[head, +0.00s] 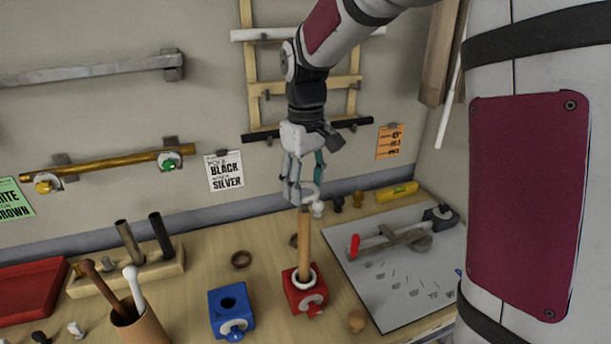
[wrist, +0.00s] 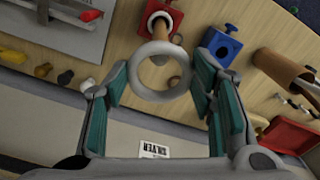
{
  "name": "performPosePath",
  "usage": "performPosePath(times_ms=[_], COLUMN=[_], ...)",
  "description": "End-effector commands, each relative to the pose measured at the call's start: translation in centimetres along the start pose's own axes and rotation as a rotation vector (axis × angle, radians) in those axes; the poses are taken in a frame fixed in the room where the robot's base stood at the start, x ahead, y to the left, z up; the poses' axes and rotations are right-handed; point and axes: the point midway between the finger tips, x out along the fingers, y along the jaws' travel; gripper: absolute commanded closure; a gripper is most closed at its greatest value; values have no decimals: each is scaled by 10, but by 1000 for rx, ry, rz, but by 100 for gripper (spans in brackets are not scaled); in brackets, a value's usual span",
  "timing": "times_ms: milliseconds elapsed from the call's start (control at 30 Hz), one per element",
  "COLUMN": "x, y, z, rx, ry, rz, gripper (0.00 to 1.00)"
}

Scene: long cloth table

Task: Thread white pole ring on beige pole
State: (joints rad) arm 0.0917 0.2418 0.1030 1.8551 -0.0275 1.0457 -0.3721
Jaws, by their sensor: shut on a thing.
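My gripper (head: 303,190) is shut on the white pole ring (wrist: 160,70), its fingers on opposite sides of the rim. In the head view the ring (head: 309,188) is partly hidden by the fingers and hangs just above the top of the beige pole (head: 304,245). The pole stands upright in a red block (head: 290,290). A white collar (head: 294,281) surrounds the pole's foot on the red block.
A blue block (head: 217,312) with a hole stands left of the red block. A brown ring (head: 241,259) lies behind it. A cup of sticks (head: 143,331) is at front left. A grey board (head: 395,295) with a red-handled tool lies to the right.

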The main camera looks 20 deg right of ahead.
Motion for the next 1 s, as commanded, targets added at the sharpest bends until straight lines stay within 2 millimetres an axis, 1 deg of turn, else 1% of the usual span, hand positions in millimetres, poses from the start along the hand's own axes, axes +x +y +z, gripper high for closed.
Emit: performPosePath(times_ms=[700, 1000], x=[46, 60], y=[0, 0], z=[0, 0], rx=[0, 0], ry=[-1, 0], rz=[-1, 0], gripper=[67, 67])
